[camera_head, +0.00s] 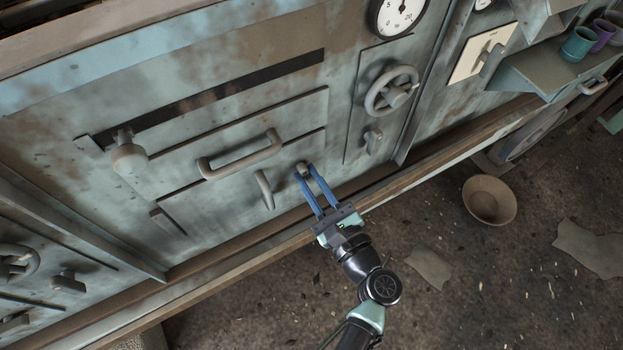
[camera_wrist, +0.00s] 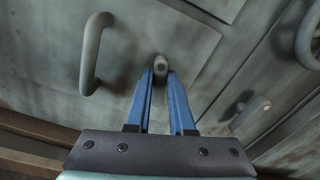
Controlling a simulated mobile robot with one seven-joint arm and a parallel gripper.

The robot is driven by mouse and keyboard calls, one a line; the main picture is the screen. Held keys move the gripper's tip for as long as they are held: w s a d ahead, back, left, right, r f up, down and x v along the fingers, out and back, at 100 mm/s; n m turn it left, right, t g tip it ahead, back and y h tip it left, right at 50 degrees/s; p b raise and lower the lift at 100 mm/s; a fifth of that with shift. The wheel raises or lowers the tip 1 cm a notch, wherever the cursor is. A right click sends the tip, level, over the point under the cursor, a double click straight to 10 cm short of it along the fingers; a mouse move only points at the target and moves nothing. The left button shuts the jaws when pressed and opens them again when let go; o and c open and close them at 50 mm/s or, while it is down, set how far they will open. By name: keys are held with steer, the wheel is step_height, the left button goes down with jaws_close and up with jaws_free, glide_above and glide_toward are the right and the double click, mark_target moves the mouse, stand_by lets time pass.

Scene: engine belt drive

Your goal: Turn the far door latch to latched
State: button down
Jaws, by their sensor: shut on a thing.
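My gripper (camera_head: 309,178), with two long blue fingers, is shut on a small grey latch knob (camera_head: 301,167) low on the teal panel. In the wrist view the rounded end of this latch knob (camera_wrist: 161,64) shows between the fingertips (camera_wrist: 160,76). The fingers hide part of it, so I cannot tell its turned angle. A slim grey upright handle (camera_head: 264,190) stands just left of it, apart from the fingers; it also shows in the wrist view (camera_wrist: 90,55). A second grey lever (camera_head: 373,139) sits on the panel to the right, under a handwheel.
The grey handwheel (camera_head: 391,91) and a wide bar handle (camera_head: 240,155) stick out from the panel nearby. A wooden ledge (camera_head: 215,277) runs along below. A brown bowl (camera_head: 489,200) lies on the dirty floor at right. Cups (camera_head: 578,44) stand on a shelf.

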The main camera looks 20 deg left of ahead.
steer(key=n, duration=0.1)
steer(key=n+b, duration=0.2)
steer(key=shift+s+a+f+n, duration=0.15)
steer(key=shift+f+n, duration=0.1)
steer(key=shift+n, duration=0.15)
steer(key=shift+s+a+f+n+b, duration=0.1)
steer(key=shift+f+n+b, duration=0.05)
steer(key=shift+n+b, duration=2.1)
steer(key=shift+s+f+n+b, duration=0.15)
steer(key=shift+n+b, duration=1.4)
steer(key=shift+n, duration=1.3)
steer(key=shift+w, duration=0.1)
steer(key=c, duration=0.8)
jaws_free()
steer(key=p+v, duration=0.1)
steer(key=v, duration=1.2)
